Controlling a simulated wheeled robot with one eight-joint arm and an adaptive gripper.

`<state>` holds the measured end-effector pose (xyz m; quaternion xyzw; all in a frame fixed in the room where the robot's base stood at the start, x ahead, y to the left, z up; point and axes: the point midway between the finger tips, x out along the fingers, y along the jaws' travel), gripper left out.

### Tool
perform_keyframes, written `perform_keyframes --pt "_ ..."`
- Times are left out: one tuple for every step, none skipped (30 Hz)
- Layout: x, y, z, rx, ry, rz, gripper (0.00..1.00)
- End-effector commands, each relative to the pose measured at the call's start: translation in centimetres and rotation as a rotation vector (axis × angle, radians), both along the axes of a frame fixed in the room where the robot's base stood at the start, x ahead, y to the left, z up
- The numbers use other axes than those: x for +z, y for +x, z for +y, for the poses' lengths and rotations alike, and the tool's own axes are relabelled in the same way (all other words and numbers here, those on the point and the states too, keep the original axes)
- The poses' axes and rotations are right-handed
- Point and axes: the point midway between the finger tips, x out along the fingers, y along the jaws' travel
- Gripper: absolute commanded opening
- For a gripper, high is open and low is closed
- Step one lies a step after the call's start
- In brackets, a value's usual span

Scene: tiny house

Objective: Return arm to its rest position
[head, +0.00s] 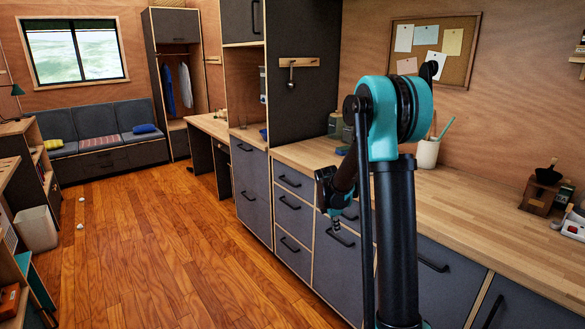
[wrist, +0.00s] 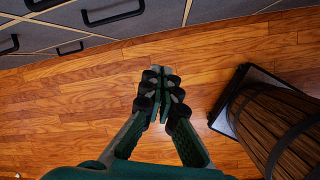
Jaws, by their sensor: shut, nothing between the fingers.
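My arm stands in the middle right of the head view, in front of the counter, folded over at its teal elbow. My gripper (head: 336,226) hangs low on the left of the arm, in front of the grey drawer fronts. In the wrist view my gripper (wrist: 161,72) has its dark fingertips together, with nothing between them, above the wooden floor (wrist: 70,110).
Grey drawers (head: 292,215) under a wooden counter (head: 470,190) run along the right. In the wrist view a wooden barrel-like object (wrist: 280,125) stands on a dark base at the right. A grey bin (head: 36,228) stands at the left. The floor between is mostly clear.

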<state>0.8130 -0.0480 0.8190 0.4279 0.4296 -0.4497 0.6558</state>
Motion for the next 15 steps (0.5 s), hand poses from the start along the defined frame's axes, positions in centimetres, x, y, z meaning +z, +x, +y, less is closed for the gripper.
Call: perform_keyframes --pt "0.9 -1.9 -0.2 -0.078 0.033 -0.024 0.0" --pt "1.3 -2.9 -0.2 -0.131 0.053 -0.04 0.0" --pt "1.8 -4.3 -0.3 -0.201 0.081 -0.06 0.0" --pt "2.2 -5.3 -0.3 -0.254 0.103 -0.075 0.0" --pt "2.5 -6.4 -0.3 -0.307 0.125 -0.088 0.0" --pt "2.9 -7.7 -0.4 -0.378 0.153 -0.106 0.0" --pt "3.1 -8.8 -0.4 -0.431 0.175 -0.12 0.0" --pt "3.4 -9.9 -0.4 -0.485 0.198 -0.133 0.0" --pt "3.6 -11.3 -0.4 -0.555 0.227 -0.149 0.0" --pt "3.8 -12.4 -0.4 -0.608 0.249 -0.161 0.0" --pt "3.9 -13.5 -0.4 -0.663 0.272 -0.172 0.0" --pt "4.0 -14.9 -0.4 -0.734 0.302 -0.187 0.0" --pt "4.1 -16.0 -0.4 -0.787 0.324 -0.198 0.0" --pt "4.1 -17.0 -0.3 -0.841 0.346 -0.208 0.0" --pt "4.1 -18.5 -0.3 -0.914 0.377 -0.219 0.0"
